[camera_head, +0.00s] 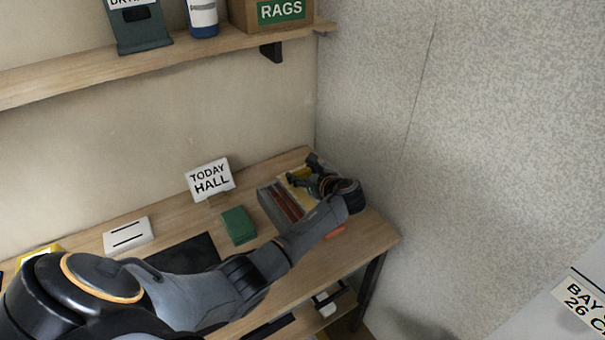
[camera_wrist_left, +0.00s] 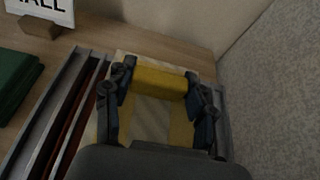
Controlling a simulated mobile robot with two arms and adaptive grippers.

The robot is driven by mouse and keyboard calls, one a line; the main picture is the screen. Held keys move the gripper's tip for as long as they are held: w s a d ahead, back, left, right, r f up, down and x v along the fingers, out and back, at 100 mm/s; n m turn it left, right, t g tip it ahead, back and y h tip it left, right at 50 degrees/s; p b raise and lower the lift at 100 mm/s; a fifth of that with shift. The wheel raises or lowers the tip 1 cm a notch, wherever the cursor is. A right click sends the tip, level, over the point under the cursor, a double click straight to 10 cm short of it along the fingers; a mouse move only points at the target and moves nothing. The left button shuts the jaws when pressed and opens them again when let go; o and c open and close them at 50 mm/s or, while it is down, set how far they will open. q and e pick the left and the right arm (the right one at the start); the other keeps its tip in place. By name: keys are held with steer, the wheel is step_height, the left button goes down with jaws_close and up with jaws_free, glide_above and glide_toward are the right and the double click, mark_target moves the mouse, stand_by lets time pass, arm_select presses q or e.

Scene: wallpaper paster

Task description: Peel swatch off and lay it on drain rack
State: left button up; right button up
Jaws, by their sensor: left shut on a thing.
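My left gripper (camera_head: 314,178) is over the right end of the table, above a grey slotted rack (camera_head: 264,203). In the left wrist view the two fingers (camera_wrist_left: 160,80) are shut on a yellow piece (camera_wrist_left: 158,77) that spans between them. A flat panel with a yellow border and a grey-beige middle (camera_wrist_left: 151,117) shows just below it; I cannot tell whether the two are one swatch. The rack's grey rails and dark red strips (camera_wrist_left: 62,125) run alongside on the left. Whether the yellow piece touches the rack is hidden. My right gripper is not in view.
A green block (camera_head: 238,225), a "TODAY HALL" sign (camera_head: 210,179) and a white slotted box (camera_head: 128,235) stand on the table, with a dark mat (camera_head: 185,256). A grey patterned wall (camera_head: 480,130) rises close to the right. A shelf (camera_head: 200,55) hangs above.

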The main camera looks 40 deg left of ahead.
arm_select(q)
steer(key=shift+f, duration=0.65)
steer(key=o, duration=1.3)
steer(key=shift+c, duration=0.2)
steer(key=v, duration=1.2)
steer(key=shift+s, duration=0.1)
